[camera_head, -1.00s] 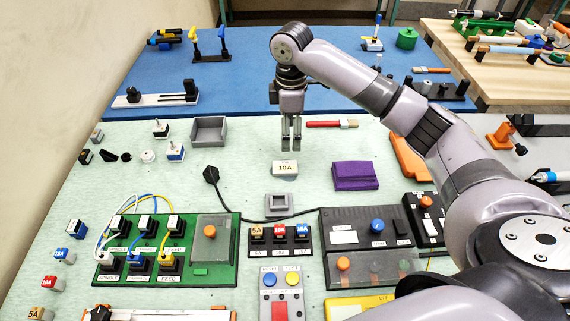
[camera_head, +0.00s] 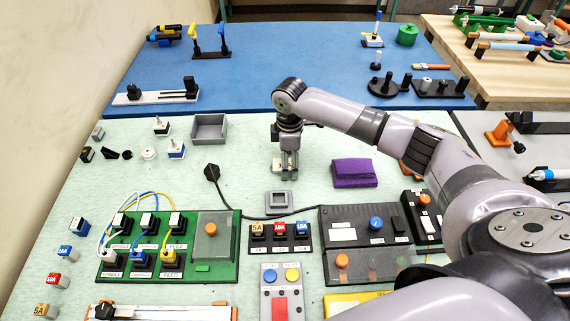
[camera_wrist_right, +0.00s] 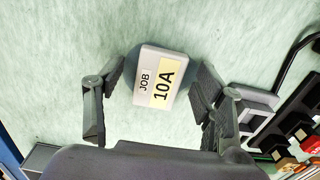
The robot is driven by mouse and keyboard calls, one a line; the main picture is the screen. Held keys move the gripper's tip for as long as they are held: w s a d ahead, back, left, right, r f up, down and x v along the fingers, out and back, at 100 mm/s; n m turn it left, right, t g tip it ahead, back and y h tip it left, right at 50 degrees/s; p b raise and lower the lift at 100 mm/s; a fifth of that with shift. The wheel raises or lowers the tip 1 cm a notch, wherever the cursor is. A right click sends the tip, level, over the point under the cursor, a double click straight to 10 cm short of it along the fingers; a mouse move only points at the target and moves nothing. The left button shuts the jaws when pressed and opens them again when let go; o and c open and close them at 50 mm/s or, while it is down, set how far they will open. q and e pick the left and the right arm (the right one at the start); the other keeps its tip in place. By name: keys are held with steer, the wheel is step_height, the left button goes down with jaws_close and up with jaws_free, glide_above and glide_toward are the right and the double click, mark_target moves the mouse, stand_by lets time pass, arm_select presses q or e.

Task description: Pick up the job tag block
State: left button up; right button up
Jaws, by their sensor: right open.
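The job tag block (camera_wrist_right: 163,76) is a light grey block with a pale yellow label reading "JOB" and "10A". It lies on the pale green mat (camera_wrist_right: 60,50). My right gripper (camera_head: 285,174) is lowered over it and points down. In the right wrist view the open fingers (camera_wrist_right: 160,82) stand on either side of the block, with mat showing in the gaps. In the head view the fingers mostly hide the block. My left gripper is not in view.
A small grey square holder (camera_head: 279,201) stands just in front of the gripper. A folded purple cloth (camera_head: 354,173) lies to its right. A black plug (camera_head: 212,172) with a cable lies to its left. A grey tray (camera_head: 209,128) stands further back left.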

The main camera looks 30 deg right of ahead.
steer(key=shift+c, duration=0.3)
steer(key=c, duration=1)
steer(key=shift+r, duration=0.15)
